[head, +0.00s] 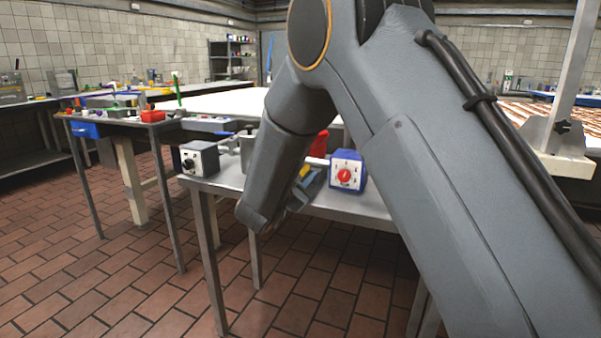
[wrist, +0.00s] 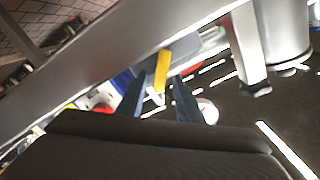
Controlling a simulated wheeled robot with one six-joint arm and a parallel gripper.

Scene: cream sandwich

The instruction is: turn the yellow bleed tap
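The yellow bleed tap (wrist: 162,72) shows in the wrist view as a short yellow lever on a grey fitting. It lies just beyond my gripper (wrist: 160,98), between the lines of its two dark blue fingers. The fingers are apart, with a gap between them; I cannot tell whether either touches the lever. In the head view a small yellow part (head: 305,171) shows at the right edge of my arm, above the near metal table. My arm hides most of the gripper there.
The near metal table (head: 372,208) holds a blue box with a red dial (head: 347,171), a grey box with a black knob (head: 199,159) and a red container (head: 319,145). A side table with a blue bin (head: 86,130) stands left. The tiled floor at left is clear.

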